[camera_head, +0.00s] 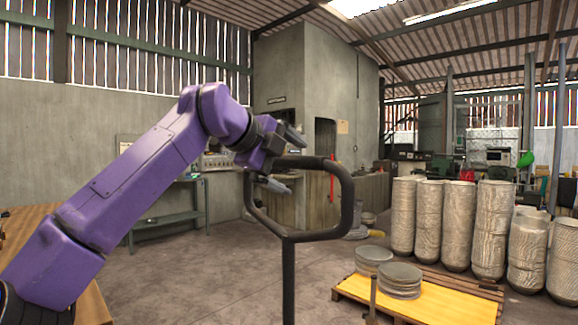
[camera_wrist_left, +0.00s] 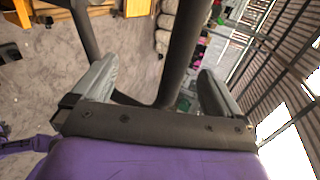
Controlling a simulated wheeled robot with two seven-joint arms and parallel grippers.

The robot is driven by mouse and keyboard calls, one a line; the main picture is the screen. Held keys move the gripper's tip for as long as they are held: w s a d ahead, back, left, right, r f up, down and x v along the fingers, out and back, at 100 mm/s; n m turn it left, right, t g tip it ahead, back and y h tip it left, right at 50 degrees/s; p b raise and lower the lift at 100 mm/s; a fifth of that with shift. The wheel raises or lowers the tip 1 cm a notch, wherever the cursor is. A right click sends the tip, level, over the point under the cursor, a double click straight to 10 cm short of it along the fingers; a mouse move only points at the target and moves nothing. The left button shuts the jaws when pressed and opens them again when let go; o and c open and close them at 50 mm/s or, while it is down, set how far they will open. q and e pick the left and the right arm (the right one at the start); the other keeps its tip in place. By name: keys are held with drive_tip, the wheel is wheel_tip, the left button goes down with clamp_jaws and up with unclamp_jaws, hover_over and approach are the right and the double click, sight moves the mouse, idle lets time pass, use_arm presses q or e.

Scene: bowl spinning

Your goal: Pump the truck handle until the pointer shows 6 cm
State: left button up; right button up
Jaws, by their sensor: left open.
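The truck handle (camera_head: 347,205) is a black loop on an upright stem, in the middle of the head view. My left gripper (camera_head: 283,160) is open at the upper left of the loop, with one finger above the top bar and one below it. In the left wrist view, the dark handle bar (camera_wrist_left: 182,55) runs between the spread fingers of the left gripper (camera_wrist_left: 158,88). The fingers are not closed on it, and I cannot tell whether they touch it. My right gripper is not in view. No pointer or scale can be made out.
A yellow board on a wooden pallet (camera_head: 430,302) stands at the lower right with stacked round discs (camera_head: 399,281). Tall stacks of bowl-like pieces (camera_head: 448,225) stand behind it. A wooden table (camera_head: 92,300) is at the lower left. Bare floor (camera_head: 190,275) lies between table and handle.

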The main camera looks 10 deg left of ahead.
use_arm(q)
drive_tip(key=v, duration=0.9)
drive_tip(key=shift+s+b, duration=0.25)
drive_tip(key=shift+b, duration=0.2)
drive_tip(key=shift+a, duration=0.1)
